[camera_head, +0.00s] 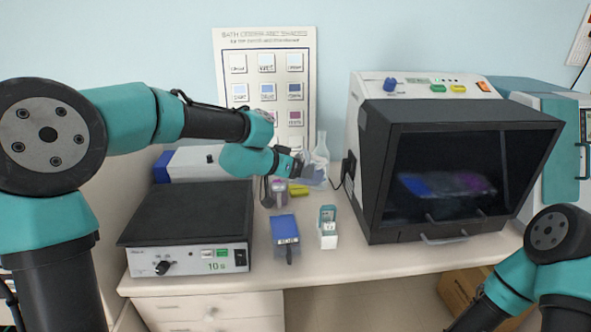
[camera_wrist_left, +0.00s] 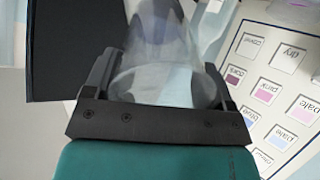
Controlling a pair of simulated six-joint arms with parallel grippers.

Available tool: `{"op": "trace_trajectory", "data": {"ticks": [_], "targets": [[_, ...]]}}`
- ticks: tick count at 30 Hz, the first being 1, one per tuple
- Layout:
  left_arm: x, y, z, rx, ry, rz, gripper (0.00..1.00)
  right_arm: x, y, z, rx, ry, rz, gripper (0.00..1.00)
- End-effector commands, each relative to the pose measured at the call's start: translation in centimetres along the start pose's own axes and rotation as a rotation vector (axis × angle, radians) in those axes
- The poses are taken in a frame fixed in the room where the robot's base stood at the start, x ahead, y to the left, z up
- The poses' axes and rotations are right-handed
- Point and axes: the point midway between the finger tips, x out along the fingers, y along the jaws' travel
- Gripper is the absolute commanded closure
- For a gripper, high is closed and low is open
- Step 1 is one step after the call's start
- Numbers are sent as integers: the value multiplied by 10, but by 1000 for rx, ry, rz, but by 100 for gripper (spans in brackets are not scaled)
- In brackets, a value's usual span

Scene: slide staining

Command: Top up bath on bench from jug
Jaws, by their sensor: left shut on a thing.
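My left gripper (camera_head: 303,166) is shut on a clear, see-through jug (camera_head: 315,176), held above the back of the bench. In the left wrist view the jug (camera_wrist_left: 160,75) sits between the two dark fingers of the gripper (camera_wrist_left: 160,85). Its contents and exact tilt are hard to make out. A blue-topped bath (camera_head: 284,228) stands on the bench in front of and below the gripper. A small purplish container (camera_head: 279,192) stands behind it, partly hidden near the arm. My right arm shows at the lower right, but its gripper is out of the picture.
A hotplate (camera_head: 190,215) fills the bench's left side, and a dark-fronted hood (camera_head: 450,160) the right. A white and teal box (camera_head: 328,228), a yellow item (camera_head: 298,189) and a clear flask (camera_head: 321,145) stand between. A bath chart (camera_head: 265,80) hangs behind.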

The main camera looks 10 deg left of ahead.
Motion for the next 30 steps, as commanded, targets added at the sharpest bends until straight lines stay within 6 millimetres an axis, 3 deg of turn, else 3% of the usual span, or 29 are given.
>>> {"op": "trace_trajectory", "data": {"ticks": [30], "targets": [[0,4,-10,11,-247,-59,57,0,0,0,0,0,0,57]]}}
